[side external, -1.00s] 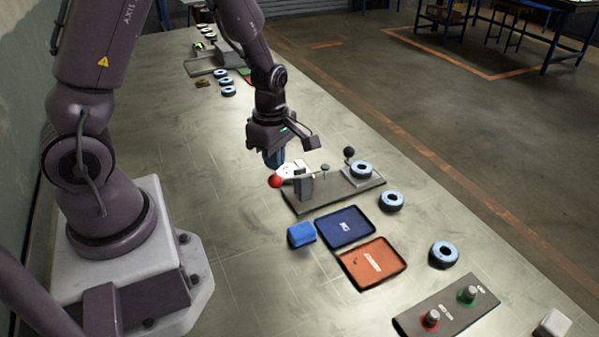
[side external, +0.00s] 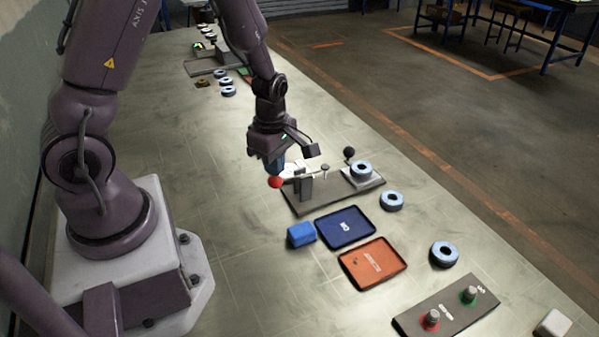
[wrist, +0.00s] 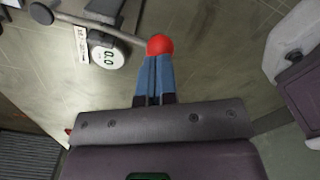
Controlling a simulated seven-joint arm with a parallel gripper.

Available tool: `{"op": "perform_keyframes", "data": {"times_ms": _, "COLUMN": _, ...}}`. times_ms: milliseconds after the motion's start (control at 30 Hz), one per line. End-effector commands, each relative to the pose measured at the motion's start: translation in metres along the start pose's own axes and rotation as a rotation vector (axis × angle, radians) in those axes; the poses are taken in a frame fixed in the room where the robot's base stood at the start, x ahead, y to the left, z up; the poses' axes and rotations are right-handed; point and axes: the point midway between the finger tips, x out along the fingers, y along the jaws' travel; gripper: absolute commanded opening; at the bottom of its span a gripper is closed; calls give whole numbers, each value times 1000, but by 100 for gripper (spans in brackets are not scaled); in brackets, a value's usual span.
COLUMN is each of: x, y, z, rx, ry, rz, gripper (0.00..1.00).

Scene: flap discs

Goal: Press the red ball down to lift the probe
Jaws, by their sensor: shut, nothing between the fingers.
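The red ball (side external: 275,182) sits on the left end of the lever of a grey gauge stand (side external: 335,196). It also shows in the wrist view (wrist: 160,44), right at the tips of my fingers. My gripper (side external: 277,170) is shut and empty, with blue fingers pointing down just above or touching the ball; I cannot tell which. The white dial gauge reads 0.0 in the wrist view (wrist: 107,52). A flap disc (side external: 361,169) rests on the stand's raised block beside a black knob (side external: 349,152).
A blue tray (side external: 345,228), an orange tray (side external: 373,263) and a blue block (side external: 301,234) lie in front of the stand. Loose discs (side external: 391,201) (side external: 444,254) lie to the right. A button panel (side external: 447,307) is at the front right. The table left of the ball is clear.

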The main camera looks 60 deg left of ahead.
Motion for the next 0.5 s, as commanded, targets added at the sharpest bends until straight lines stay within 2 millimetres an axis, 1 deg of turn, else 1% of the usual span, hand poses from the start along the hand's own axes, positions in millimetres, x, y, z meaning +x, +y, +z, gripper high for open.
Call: {"op": "perform_keyframes", "data": {"times_ms": 500, "x": 19, "y": 0, "z": 0, "rx": 0, "ry": 0, "rz": -1, "gripper": 0}}
